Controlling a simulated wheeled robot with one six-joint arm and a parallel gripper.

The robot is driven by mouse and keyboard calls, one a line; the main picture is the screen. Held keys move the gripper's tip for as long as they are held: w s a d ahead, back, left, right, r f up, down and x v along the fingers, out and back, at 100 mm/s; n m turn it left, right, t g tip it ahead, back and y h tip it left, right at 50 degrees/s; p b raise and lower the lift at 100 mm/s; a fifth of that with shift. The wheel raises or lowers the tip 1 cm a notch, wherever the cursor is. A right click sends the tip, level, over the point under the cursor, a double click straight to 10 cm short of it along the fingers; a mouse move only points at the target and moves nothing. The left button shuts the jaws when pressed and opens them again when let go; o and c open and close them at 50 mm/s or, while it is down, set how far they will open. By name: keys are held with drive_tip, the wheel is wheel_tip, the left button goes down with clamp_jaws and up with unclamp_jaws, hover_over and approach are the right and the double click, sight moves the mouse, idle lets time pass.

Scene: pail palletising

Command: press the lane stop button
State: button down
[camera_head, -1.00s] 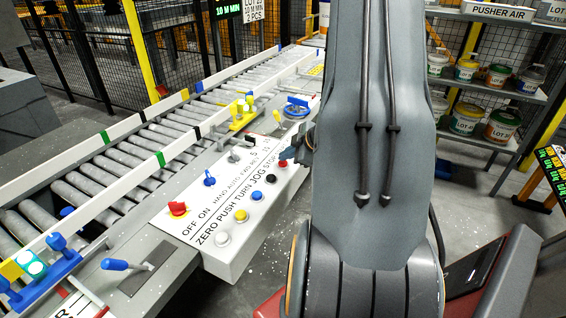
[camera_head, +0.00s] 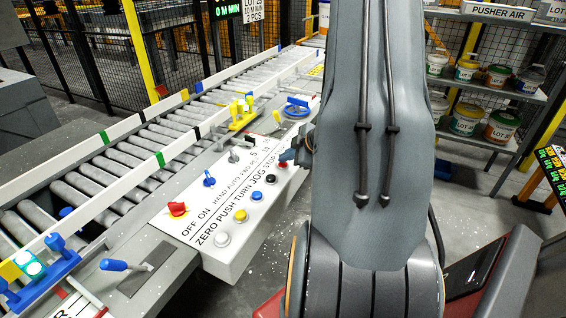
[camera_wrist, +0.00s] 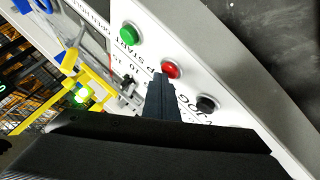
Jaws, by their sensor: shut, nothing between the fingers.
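The lane stop button is the red button (camera_wrist: 172,69) above the STOP label on the white control panel (camera_head: 222,262). It sits between a green button (camera_wrist: 131,34) and a black button (camera_wrist: 206,104). In the head view the red button (camera_head: 284,164) is partly hidden beside my gripper (camera_head: 293,154). In the wrist view my gripper (camera_wrist: 163,78) is shut and empty, its tip right at the red button's lower left edge. I cannot tell whether they touch.
White, yellow and blue buttons line the panel's near side, with a red switch (camera_head: 177,209) and a blue switch (camera_head: 209,178) behind. A roller conveyor (camera_head: 120,165) runs along the left. A shelf of pails (camera_head: 468,120) stands at the right.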

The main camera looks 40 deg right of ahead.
sight(286, 165)
drive_tip(key=shift+r, duration=0.1)
drive_tip(key=shift+r+p, duration=0.8)
drive_tip(key=shift+p, duration=0.2)
wheel_tip(286, 165, up, 5)
drive_tip(key=p, duration=0.5)
drive_tip(key=w+a+r+m+g+h, duration=0.2)
drive_tip(key=a+r+m, duration=0.15)
drive_tip(key=a, duration=0.35)
drive_tip(key=s+a+r+m+g, duration=0.1)
drive_tip(key=s+a+m+g, duration=0.1)
drive_tip(key=s+a, duration=0.3)
drive_tip(key=s+a+r+m+g+y+b, duration=0.1)
drive_tip(key=s+a, duration=0.5)
drive_tip(key=a, duration=0.6)
drive_tip(key=s+a+r+m+g+b, duration=0.1)
drive_tip(key=s+a+r+m+g, duration=0.1)
drive_tip(key=s+a, duration=0.3)
drive_tip(key=a+m, duration=0.1)
drive_tip(key=a, duration=0.2)
drive_tip(key=shift+s+a+r+g, duration=0.25)
drive_tip(key=shift+s+a+g, duration=0.1)
drive_tip(key=shift+g, duration=0.05)
